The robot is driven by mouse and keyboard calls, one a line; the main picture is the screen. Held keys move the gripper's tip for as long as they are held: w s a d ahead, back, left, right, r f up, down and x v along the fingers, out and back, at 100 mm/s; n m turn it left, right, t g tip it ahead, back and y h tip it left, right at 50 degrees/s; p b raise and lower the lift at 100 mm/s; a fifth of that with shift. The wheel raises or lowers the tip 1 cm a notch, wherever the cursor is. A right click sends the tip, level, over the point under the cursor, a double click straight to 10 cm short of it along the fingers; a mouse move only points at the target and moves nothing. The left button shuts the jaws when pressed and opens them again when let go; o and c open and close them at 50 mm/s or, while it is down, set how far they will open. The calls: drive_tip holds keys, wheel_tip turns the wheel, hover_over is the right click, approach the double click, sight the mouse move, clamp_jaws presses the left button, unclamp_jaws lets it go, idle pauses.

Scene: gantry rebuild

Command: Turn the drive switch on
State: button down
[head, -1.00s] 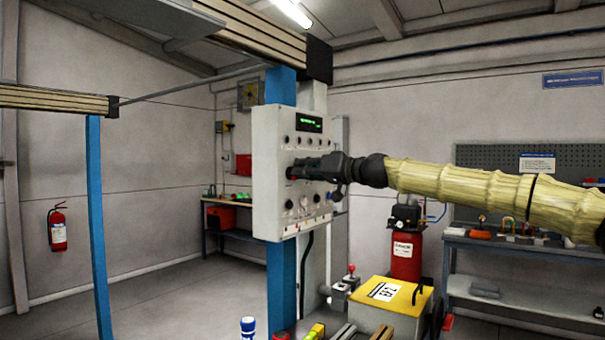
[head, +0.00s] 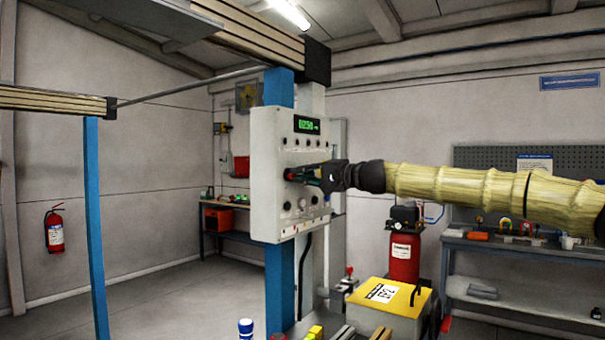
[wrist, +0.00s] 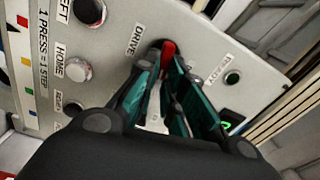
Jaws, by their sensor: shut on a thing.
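The drive switch (wrist: 168,50) is a red lever on the pale control panel (wrist: 115,20), beside the DRIVE label in the wrist view. My gripper (wrist: 166,66) has its teal fingers on either side of the lever and is shut on it. The lower part of the lever is hidden between the fingers. In the head view my gripper (head: 296,176) reaches the panel (head: 265,160) from the right, with a bit of red at its fingertips. The panel's display (head: 307,125) shows bright green digits.
A blue post (head: 281,285) carries the panel. A yellow-topped box (head: 390,297) and a red tank (head: 403,258) stand below my arm.

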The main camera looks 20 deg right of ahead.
drive_tip(key=shift+m, duration=0.9)
drive_tip(key=c, duration=1.5)
unclamp_jaws()
drive_tip(key=shift+w+f, duration=0.1)
drive_tip(key=shift+f, duration=0.05)
drive_tip(key=shift+d, duration=0.1)
drive_tip(key=shift+v, duration=6)
